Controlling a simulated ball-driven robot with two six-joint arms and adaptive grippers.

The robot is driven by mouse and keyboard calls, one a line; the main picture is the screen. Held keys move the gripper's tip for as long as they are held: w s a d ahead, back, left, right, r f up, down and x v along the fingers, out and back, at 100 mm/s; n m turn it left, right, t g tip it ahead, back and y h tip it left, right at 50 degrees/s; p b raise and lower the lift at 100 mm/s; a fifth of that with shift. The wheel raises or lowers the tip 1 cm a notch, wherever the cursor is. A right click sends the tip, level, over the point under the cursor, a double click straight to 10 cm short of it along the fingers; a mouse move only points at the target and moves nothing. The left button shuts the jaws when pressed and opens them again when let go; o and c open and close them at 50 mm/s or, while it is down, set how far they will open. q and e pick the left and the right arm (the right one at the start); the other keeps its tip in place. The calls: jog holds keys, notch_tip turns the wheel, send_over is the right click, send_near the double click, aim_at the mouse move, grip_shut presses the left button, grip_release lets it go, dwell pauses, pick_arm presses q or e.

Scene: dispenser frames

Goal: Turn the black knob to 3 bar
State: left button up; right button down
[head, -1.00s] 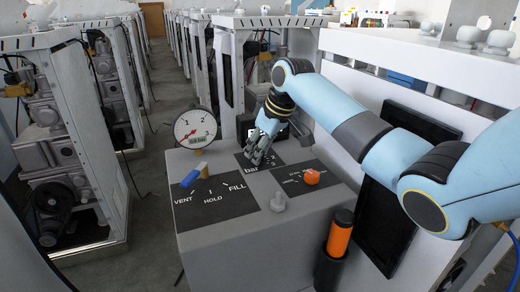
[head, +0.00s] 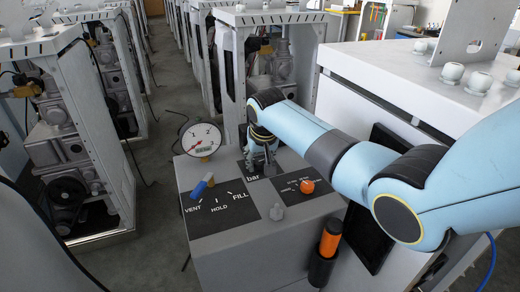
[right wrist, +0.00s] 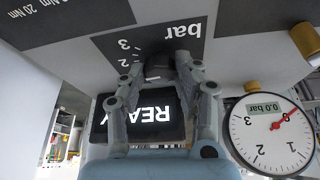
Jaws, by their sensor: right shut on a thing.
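The black knob (right wrist: 158,68) shows in the right wrist view on the dark "bar" plate (right wrist: 110,45), between my fingertips. The plate's marks 2 and 3 show beside it. My right gripper (right wrist: 160,66) is shut on the knob, a finger on each side. In the head view, the right gripper (head: 260,172) points down at the plate on the grey console and hides the knob. The round gauge (head: 201,139) stands at the console's back left. In the right wrist view the gauge (right wrist: 268,135) appears upside down and reads 0.0 bar. My left gripper is not in view.
An orange-and-black cylinder (head: 330,240) is at the console's front right. A "READY" screen (right wrist: 150,118) is behind the fingers.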

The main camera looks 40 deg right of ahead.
jog(key=shift+a+r+m+h+p, duration=0.1)
jog(key=shift+m+h+p, duration=0.25)
jog(key=shift+m, duration=0.55)
jog(key=m+g, duration=0.1)
jog(key=m, duration=0.1)
jog(key=shift+w+m+h, duration=0.1)
jog(key=shift+m+h, duration=0.25)
jog(key=shift+m, duration=0.05)
jog(key=shift+a+m+g+h, duration=0.1)
jog(key=shift+m+g+h, duration=0.25)
jog(key=shift+m, duration=0.85)
jog(key=shift+w+m+g+h+b, duration=0.2)
jog(key=shift+m+g+b, duration=0.45)
jog(key=shift+m, duration=0.85)
jog(key=c, duration=0.9)
grip_release()
jog(key=shift+c, duration=0.2)
